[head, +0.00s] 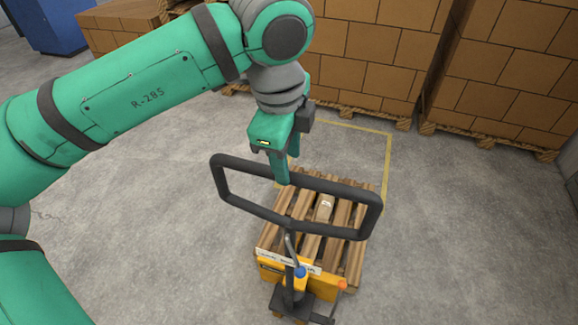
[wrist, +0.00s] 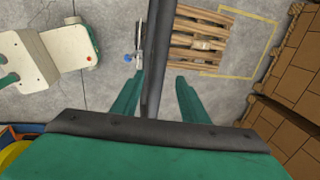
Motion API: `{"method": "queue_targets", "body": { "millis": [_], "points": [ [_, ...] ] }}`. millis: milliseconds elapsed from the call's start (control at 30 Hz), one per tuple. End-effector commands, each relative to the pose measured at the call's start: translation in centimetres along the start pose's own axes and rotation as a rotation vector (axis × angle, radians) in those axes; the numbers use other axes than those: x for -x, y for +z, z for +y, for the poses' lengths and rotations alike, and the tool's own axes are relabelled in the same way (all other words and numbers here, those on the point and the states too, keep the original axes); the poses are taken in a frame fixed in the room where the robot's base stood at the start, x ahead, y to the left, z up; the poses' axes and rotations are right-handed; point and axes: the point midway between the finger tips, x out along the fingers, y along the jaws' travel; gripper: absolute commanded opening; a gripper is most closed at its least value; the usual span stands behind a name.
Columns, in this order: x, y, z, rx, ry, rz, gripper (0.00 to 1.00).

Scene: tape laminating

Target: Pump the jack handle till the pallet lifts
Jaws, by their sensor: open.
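The black loop-shaped jack handle (head: 240,205) stands above the yellow pallet jack (head: 270,272) in the head view. My gripper (head: 283,178) is at the far bar of the handle, pointing down. In the wrist view, the handle bar (wrist: 158,55) runs between the two green fingers of my gripper (wrist: 158,98), which are spread apart. A gap shows on the right side of the bar; I cannot tell whether the left finger touches it. The wooden pallet (head: 303,225) sits over the jack's forks, with a small box (head: 324,208) on it. The pallet's height off the floor is unclear.
Tall stacks of brown cartons (head: 378,55) on pallets stand along the back and right. A blue cabinet (head: 52,25) is at the far left. The grey floor around the jack is clear.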

Motion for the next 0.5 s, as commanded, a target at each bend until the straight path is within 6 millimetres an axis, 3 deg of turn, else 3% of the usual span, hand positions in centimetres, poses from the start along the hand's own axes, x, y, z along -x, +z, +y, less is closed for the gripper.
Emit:
{"method": "queue_targets", "body": {
  "millis": [200,500],
  "points": [
    [-2.7,-0.2,0.0,-0.005,0.001,0.001,0.40],
    [-3.6,-0.4,-0.1,-0.008,0.000,0.002,0.40]
  ]
}}
